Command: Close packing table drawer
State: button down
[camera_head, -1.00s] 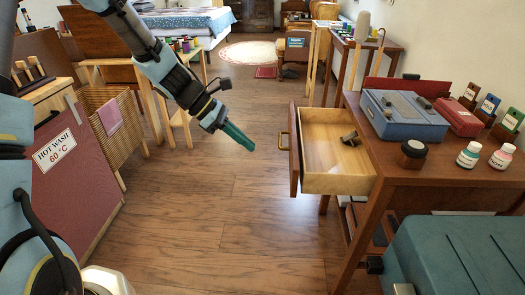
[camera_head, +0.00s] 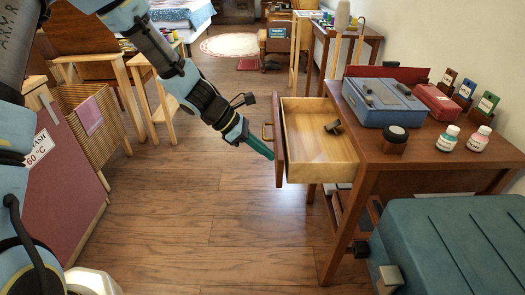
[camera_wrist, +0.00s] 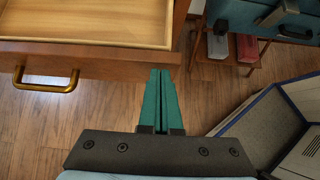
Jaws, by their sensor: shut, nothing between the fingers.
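The packing table (camera_head: 408,160) stands at the right with its wooden drawer (camera_head: 318,172) pulled out to the left. A small dark object (camera_head: 333,127) lies inside the drawer. My gripper (camera_head: 270,155) is shut and empty, its green fingers at the outer face of the drawer front (camera_head: 279,152), near the brass handle (camera_head: 267,131). In the wrist view the fingertips (camera_wrist: 161,75) reach the drawer front (camera_wrist: 110,66), to the right of the brass handle (camera_wrist: 45,84). I cannot tell whether they touch it.
A blue case (camera_head: 385,103), a red box (camera_head: 436,102) and small bottles stand on the tabletop. A teal chest (camera_head: 450,245) stands at the lower right. The wooden floor (camera_head: 195,215) left of the drawer is clear.

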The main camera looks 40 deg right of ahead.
jog(key=s+d+p, duration=0.2)
jog(key=s+d, duration=0.9)
jog(key=d, duration=0.3)
jog(key=shift+s, duration=0.25)
